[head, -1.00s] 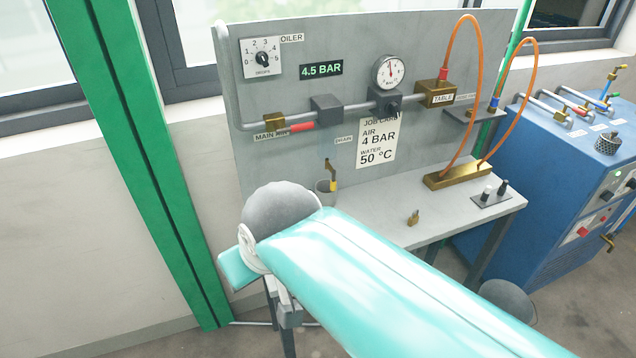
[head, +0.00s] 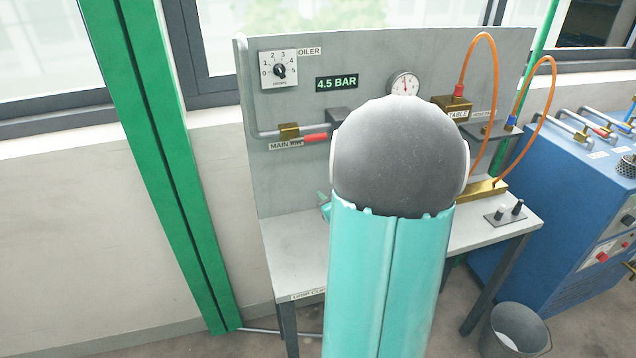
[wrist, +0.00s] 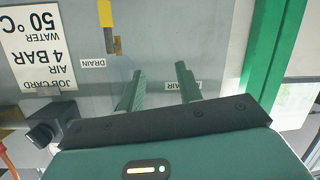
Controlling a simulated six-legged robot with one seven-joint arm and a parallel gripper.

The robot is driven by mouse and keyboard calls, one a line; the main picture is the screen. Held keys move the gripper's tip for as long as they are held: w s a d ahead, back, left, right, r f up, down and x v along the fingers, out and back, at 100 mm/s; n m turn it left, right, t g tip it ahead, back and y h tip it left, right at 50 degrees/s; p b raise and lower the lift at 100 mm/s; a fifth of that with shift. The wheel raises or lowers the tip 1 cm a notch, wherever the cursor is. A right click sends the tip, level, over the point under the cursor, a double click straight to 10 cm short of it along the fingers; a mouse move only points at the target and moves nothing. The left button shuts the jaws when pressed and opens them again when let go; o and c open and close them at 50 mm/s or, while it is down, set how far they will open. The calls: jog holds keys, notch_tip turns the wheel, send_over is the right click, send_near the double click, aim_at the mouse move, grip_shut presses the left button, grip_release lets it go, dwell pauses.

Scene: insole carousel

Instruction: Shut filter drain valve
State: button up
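The drain valve shows in the wrist view, which is upside down, as a brass piece (wrist: 105,12) and a small yellow handle (wrist: 117,44) in line with it. A DRAIN label (wrist: 93,63) is beside it on the grey panel. My gripper (wrist: 159,68) is open, with two green fingers apart and nothing between them. The fingers point at the panel to the right of the handle in that view, and I see no contact. In the head view my arm hides the valve and most of the gripper.
The main air valve's red handle (head: 316,137) is on the pipe left of my arm. A 4.5 BAR display (head: 337,83) and a gauge (head: 404,86) are on the panel. Orange hoses (head: 482,110) loop at the right. A grey bucket (head: 514,331) stands on the floor.

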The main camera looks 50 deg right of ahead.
jog(key=s+d+f+m+t, duration=0.1)
jog(key=s+d+f+t, duration=0.35)
jog(key=s+f, duration=0.4)
jog(key=shift+g+y, duration=0.3)
jog(key=shift+g, duration=0.05)
jog(key=x, duration=0.4)
jog(key=r+x, duration=0.1)
jog(key=x, duration=0.3)
jog(key=d+r+x, duration=0.1)
jog(key=x, duration=0.3)
jog(key=shift+s, duration=0.2)
grip_shut()
